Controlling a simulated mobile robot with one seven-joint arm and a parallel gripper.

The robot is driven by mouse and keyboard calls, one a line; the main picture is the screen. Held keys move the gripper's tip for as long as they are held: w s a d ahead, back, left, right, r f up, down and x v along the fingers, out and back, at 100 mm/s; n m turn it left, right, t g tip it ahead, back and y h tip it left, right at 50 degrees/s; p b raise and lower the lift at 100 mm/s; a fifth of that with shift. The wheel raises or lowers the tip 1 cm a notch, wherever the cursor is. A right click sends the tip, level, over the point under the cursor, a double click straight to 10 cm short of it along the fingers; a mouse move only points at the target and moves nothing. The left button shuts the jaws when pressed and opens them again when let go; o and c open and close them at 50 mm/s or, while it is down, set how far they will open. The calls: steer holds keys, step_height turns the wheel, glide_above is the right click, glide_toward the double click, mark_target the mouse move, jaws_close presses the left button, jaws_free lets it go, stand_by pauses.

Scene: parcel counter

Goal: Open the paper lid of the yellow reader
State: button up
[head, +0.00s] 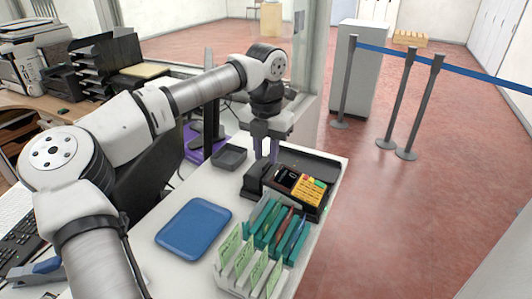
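The reader with the yellow keypad (308,189) stands on the white counter near its far right corner. Its body is black, with a small dark screen beside the yellow keys. A black raised block (257,180) is at its left end; I cannot make out whether this is the paper lid, or whether the lid is open or shut. My gripper (265,157) points down just behind and above this block.
A rack of green cards and coloured pens (276,235) stands in front of the reader. A blue tray (194,229) lies to its left. A small dark grey tray (229,157) is left of my gripper. Some bare white counter shows between them.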

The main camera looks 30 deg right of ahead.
steer(key=shift+f, duration=0.85)
steer(key=shift+c, duration=0.4)
